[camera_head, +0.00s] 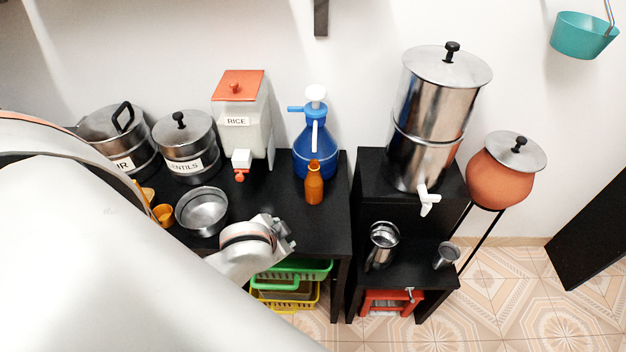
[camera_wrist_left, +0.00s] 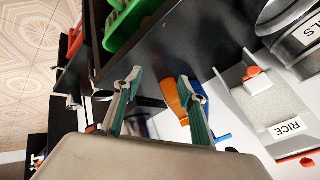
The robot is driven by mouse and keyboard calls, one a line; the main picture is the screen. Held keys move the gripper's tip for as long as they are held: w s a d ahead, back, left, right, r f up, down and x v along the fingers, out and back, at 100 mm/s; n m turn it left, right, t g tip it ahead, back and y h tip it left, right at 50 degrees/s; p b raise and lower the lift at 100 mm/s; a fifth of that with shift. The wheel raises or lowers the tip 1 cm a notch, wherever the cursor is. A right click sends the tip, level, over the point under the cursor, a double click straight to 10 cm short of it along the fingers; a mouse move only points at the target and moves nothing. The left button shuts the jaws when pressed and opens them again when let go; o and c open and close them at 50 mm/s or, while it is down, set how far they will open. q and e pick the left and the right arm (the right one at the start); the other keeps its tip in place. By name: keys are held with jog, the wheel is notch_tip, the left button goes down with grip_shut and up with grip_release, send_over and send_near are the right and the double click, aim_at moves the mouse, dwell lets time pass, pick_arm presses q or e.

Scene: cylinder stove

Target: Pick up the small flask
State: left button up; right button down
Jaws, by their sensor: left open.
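The small flask, a brown-orange narrow-necked bottle (camera_head: 314,187), stands upright near the right end of the black table, in front of a blue jug. My left gripper (camera_head: 287,235) is in front of and left of the flask in the head view, apart from it. In the left wrist view my left gripper (camera_wrist_left: 158,88) is open with nothing between its fingers. The flask (camera_wrist_left: 173,95) shows beyond the fingers there, close to the green-padded right finger and partly hidden by it. My right gripper is not in view.
The blue jug (camera_head: 315,150) stands right behind the flask. A rice container (camera_head: 243,120), a steel bowl (camera_head: 201,210) and lidded pots stand to the left. A steel dispenser (camera_head: 432,110) on a black stand is at the right. Green and yellow baskets (camera_head: 290,272) sit below.

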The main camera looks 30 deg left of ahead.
pick_arm(q)
jog(key=w+r+n+g, duration=0.1)
jog(key=w+r+n, duration=0.15)
jog(key=w, duration=0.25)
jog(key=n+g, duration=0.2)
jog(key=n, duration=0.7)
send_near(314, 163)
notch_tip(314, 163, down, 2)
jog(key=shift+x, duration=3.25)
grip_shut()
jog(key=shift+w, duration=0.1)
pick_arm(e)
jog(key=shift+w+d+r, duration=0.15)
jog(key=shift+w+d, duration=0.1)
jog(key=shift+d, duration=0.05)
